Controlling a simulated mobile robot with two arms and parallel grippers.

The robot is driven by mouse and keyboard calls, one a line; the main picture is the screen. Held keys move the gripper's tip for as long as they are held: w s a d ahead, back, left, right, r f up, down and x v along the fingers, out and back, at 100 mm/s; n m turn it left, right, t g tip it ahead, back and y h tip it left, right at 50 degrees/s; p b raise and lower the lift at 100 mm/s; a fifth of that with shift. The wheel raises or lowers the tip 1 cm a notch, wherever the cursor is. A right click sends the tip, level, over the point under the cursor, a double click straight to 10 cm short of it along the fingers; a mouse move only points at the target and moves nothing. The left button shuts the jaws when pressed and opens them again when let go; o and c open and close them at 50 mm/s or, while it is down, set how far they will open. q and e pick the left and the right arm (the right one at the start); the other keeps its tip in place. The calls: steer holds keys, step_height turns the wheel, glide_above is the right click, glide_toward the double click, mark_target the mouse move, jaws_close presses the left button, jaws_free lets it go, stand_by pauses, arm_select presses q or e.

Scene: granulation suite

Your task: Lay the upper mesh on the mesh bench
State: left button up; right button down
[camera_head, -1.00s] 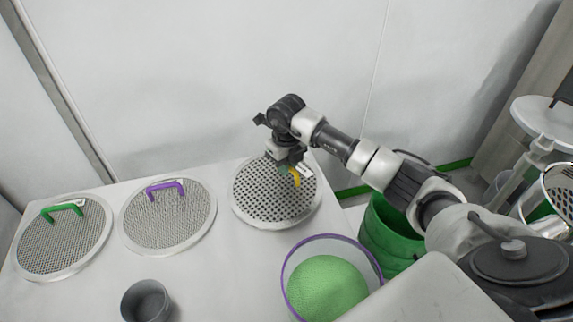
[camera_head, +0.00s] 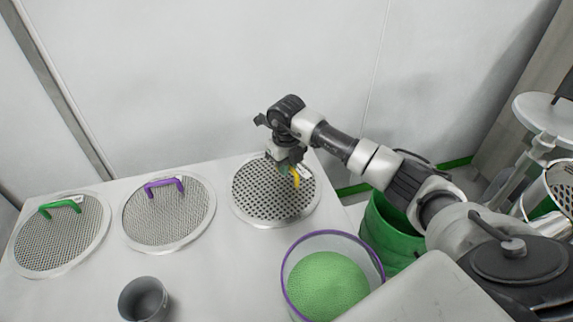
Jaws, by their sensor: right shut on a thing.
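The mesh at my right gripper is a round, coarse-holed screen with a pale metal rim (camera_head: 265,205) and a yellow handle (camera_head: 296,179). It lies flat, or very nearly so, at the right end of the white mesh bench (camera_head: 215,270). My right gripper (camera_head: 288,170) is above the mesh, shut on its yellow handle and partly hiding it. Whether the whole rim touches the bench is hard to tell. My left gripper is not in view.
Two finer meshes, one with a green handle (camera_head: 60,208) and one with a purple handle (camera_head: 164,187), lie to the left. A grey cup (camera_head: 143,300) and a purple-rimmed bowl of green granules (camera_head: 325,285) are at the front. A green bin (camera_head: 390,235) stands right of the bench.

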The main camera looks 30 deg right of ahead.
steer(key=c, duration=1.1)
jaws_free()
steer(key=shift+o, duration=0.2)
steer(key=shift+f, duration=0.1)
step_height(320, 180, up, 11)
steer(key=shift+f+b, duration=0.1)
steer(key=shift+b, duration=0.55)
